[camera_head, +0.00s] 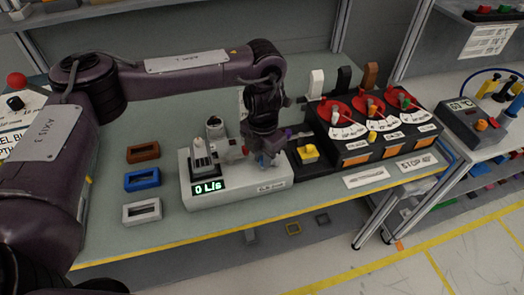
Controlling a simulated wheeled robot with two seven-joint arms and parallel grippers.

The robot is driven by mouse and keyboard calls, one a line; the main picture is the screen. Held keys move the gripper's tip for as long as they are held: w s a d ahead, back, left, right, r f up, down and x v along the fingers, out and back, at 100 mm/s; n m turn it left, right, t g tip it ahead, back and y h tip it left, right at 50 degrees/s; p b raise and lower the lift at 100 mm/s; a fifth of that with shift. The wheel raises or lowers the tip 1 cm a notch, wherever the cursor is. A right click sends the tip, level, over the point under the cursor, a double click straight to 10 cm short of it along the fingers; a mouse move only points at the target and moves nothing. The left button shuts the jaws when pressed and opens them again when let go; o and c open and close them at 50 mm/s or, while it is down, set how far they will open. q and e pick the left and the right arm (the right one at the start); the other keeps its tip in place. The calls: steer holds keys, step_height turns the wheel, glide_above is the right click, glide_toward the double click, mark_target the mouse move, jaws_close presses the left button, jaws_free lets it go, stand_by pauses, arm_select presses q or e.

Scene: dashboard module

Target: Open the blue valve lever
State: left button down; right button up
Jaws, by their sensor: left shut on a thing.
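My left arm reaches in from the left, and its gripper (268,156) points down over the right part of a white module (225,175). The gripper is shut on a small blue piece, which appears to be the blue valve lever (266,160); the fingers and wrist hide most of it. The module's green display (208,188) reads "0 L/s". A grey fitting stands on the module to the left of the gripper. My right gripper is not in view.
Brown, blue (142,179) and white frames lie left of the module. A yellow button box (307,153) and a black panel with red dials (370,140) stand to its right. The table's yellow front edge is clear. A side table holds a grey device (474,125).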

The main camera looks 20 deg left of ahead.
mark_target(281, 175)
arm_select(q)
steer(key=n, duration=0.1)
steer(key=n+p, duration=0.1)
steer(key=d+n+p, duration=0.1)
steer(key=shift+s+r+n, duration=0.25)
steer(key=shift+s+n, duration=0.05)
steer(key=shift+s, duration=0.05)
steer(key=n+p, duration=0.1)
steer(key=d+n+p, duration=0.1)
steer(key=n, duration=0.2)
steer(key=shift+s+d+n+p, duration=0.2)
steer(key=shift+d+n+p, duration=0.1)
steer(key=shift+d+p, duration=0.1)
steer(key=n, duration=0.1)
steer(key=d+n+p, duration=0.1)
steer(key=n, duration=0.1)
steer(key=n+p, duration=0.1)
steer(key=shift+w+d, duration=0.15)
steer(key=shift+d, duration=0.1)
steer(key=shift+w+d+n+p, duration=0.15)
steer(key=shift+d+n+p, duration=0.15)
steer(key=shift+n, duration=0.5)
steer(key=shift+w+d+n+p, duration=0.15)
steer(key=shift+n+p, duration=0.15)
steer(key=shift+n, duration=0.5)
steer(key=c, duration=1.3)
jaws_free()
steer(key=shift+f, duration=0.15)
steer(key=shift+c, duration=0.2)
step_height(281, 175, up, 8)
